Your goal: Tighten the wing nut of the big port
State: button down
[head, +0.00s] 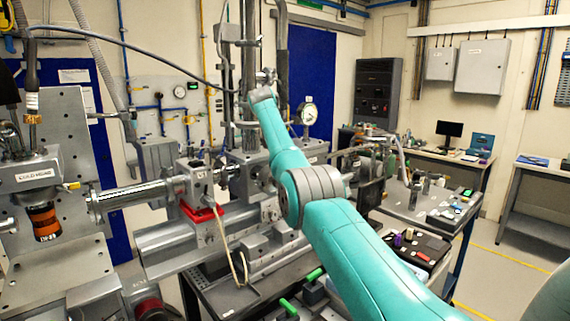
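My teal arm reaches from the lower right up to the middle of the head view. My gripper (265,76) is at its far end, small and in front of the vertical steel column (249,45). Its fingers are too small to tell open from shut, and I see nothing held. I cannot make out the wing nut or tell which fitting is the big port. The metal chamber block (310,150) behind the forearm is partly hidden by my arm. A round dial gauge (308,113) stands on it.
A horizontal steel tube (130,197) runs from the left plate to a small block (195,180) on a red base (202,212). Green-handled tools (288,307) lie low in front. A cluttered bench (425,208) stands right. Open floor (510,265) lies at the right.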

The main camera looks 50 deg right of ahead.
dwell(0.3)
jog(key=c, duration=1.6)
grip_release()
jog(key=shift+c, duration=0.2)
